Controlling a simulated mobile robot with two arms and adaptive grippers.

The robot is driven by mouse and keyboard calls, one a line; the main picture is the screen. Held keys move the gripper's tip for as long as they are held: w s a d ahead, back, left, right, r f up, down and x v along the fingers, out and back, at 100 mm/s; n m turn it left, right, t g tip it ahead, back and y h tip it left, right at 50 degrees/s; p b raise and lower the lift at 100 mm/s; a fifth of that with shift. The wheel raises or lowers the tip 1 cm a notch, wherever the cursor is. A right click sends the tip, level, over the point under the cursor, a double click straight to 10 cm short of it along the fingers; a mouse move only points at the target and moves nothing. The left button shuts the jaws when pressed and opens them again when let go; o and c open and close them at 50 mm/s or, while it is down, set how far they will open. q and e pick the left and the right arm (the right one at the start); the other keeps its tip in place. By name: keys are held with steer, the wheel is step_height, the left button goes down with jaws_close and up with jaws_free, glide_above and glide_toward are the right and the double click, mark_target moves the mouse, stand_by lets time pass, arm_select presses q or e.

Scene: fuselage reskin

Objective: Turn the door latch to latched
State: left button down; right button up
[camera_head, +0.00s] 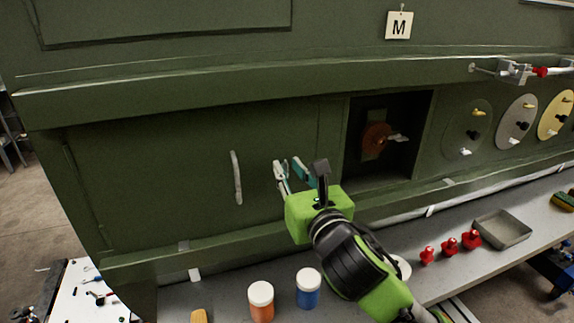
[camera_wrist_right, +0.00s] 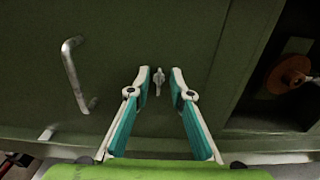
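The green door (camera_head: 180,160) is a flat panel, and its grey bar handle (camera_head: 236,178) stands upright on it; the handle also shows in the wrist view (camera_wrist_right: 76,75). The door latch (camera_wrist_right: 158,80) is a small silver piece on the green surface, right of the handle. My right gripper (camera_head: 289,165) is open in front of the panel. In the wrist view its two fingertips (camera_wrist_right: 160,75) stand on either side of the latch, with gaps visible. Contact is not evident. In the head view the fingers hide the latch. My left gripper is not in view.
Right of the door is a dark recess (camera_head: 410,165) with an orange-brown round part (camera_head: 376,138). Below runs a grey shelf (camera_head: 230,290) with an orange jar (camera_head: 261,303), a blue jar (camera_head: 308,290), red pieces (camera_head: 449,246) and a grey tray (camera_head: 502,229).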

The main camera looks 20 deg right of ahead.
steer(key=shift+s+r, duration=0.15)
steer(key=shift+s, duration=0.15)
jaws_close()
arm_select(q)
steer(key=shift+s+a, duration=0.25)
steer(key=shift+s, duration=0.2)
